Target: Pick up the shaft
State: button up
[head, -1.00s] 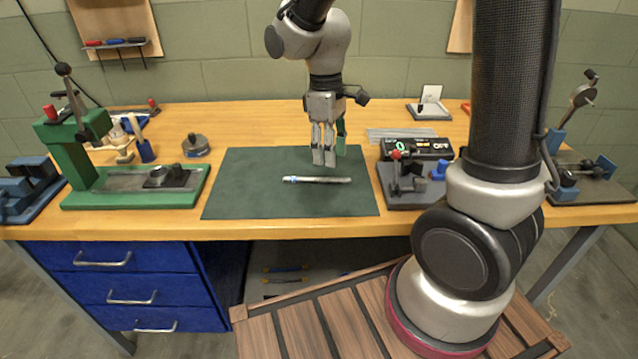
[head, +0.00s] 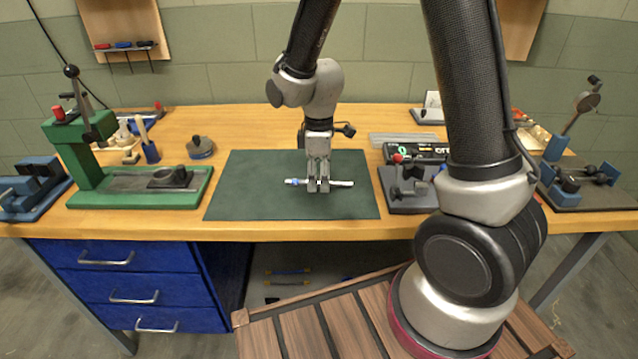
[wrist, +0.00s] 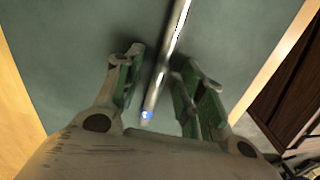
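The shaft (head: 341,184) is a thin silvery rod with a blue mark near its left end. It lies on the dark green mat (head: 250,205) on the workbench. My gripper (head: 318,187) is down at the shaft, with its fingers over the rod's middle in the head view. In the wrist view the shaft (wrist: 166,62) runs between the two green-padded fingers of my gripper (wrist: 158,88). The fingers are apart, with a gap on each side of the shaft. Its blue-marked end (wrist: 147,115) shows near the palm. Whether the fingertips touch the mat cannot be told.
A green press (head: 95,165) stands left of the mat, with a round dark part (head: 200,147) behind. A grey fixture with a red knob (head: 405,185) stands close to the mat's right edge. The mat is otherwise clear.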

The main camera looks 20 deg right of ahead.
grip_shut()
